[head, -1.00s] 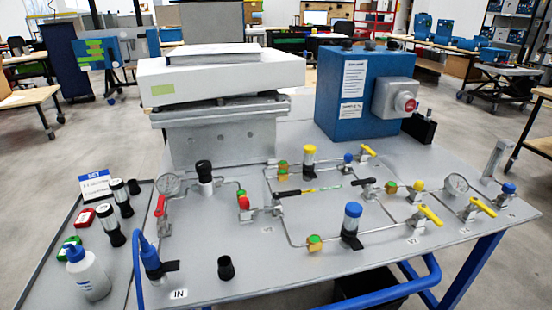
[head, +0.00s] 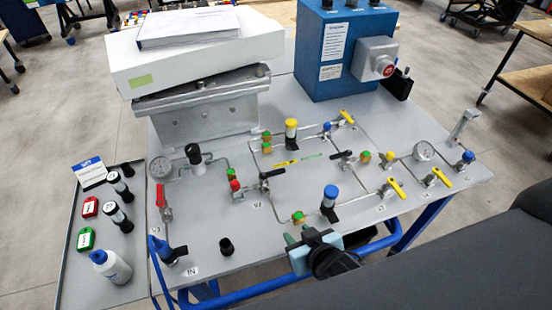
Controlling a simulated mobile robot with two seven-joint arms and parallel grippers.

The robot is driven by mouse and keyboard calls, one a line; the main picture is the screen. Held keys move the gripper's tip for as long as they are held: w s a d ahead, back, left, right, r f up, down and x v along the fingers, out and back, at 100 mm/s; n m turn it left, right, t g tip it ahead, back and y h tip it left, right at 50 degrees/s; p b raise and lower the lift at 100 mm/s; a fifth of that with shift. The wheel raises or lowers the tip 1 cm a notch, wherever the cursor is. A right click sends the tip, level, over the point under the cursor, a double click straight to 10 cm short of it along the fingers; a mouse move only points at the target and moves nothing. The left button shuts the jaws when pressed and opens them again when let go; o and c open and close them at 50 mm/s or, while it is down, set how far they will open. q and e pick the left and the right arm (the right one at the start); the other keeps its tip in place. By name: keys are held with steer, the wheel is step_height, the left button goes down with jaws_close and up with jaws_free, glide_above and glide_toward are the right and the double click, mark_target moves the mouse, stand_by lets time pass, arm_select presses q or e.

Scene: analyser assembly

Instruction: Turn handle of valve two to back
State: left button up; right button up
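Several lever valves sit in the pipework on the grey panel. A yellow-handled valve (head: 396,188) is at the front right, with a small label (head: 380,208) beside it that is too small to read surely. A black-handled valve (head: 271,174) is left of centre, near another small label (head: 257,205). I cannot tell for certain which is valve two. My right gripper (head: 298,236) is at the panel's front edge, below the blue-capped cylinder (head: 330,198). Its green fingertips look apart and empty, clear of both valve handles. My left gripper is out of view.
A yellow handle (head: 440,177) and a black handle (head: 343,155) stand nearby. A blue box (head: 333,85) and a grey metal block (head: 205,112) bound the back. A side tray (head: 75,235) holds a white bottle (head: 111,266).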

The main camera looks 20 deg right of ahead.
steer(key=w+a+r+t+y, duration=0.1)
steer(key=w+a+r, duration=0.1)
steer(key=w+a+r+t+y, duration=0.1)
steer(key=w+a+r, duration=0.1)
steer(key=r, duration=0.1)
steer(key=shift+w+n+t, duration=0.4)
steer(key=w+a+r+n+t+y, duration=0.1)
steer(key=w+a+r+n+y, duration=0.55)
steer(key=a+r+y, duration=0.35)
steer(key=n+g+h, duration=0.9)
steer(key=n+g, duration=0.1)
steer(key=g, duration=0.5)
glide_toward(276, 172)
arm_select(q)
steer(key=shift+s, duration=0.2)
arm_select(e)
steer(key=shift+x, duration=3.7)
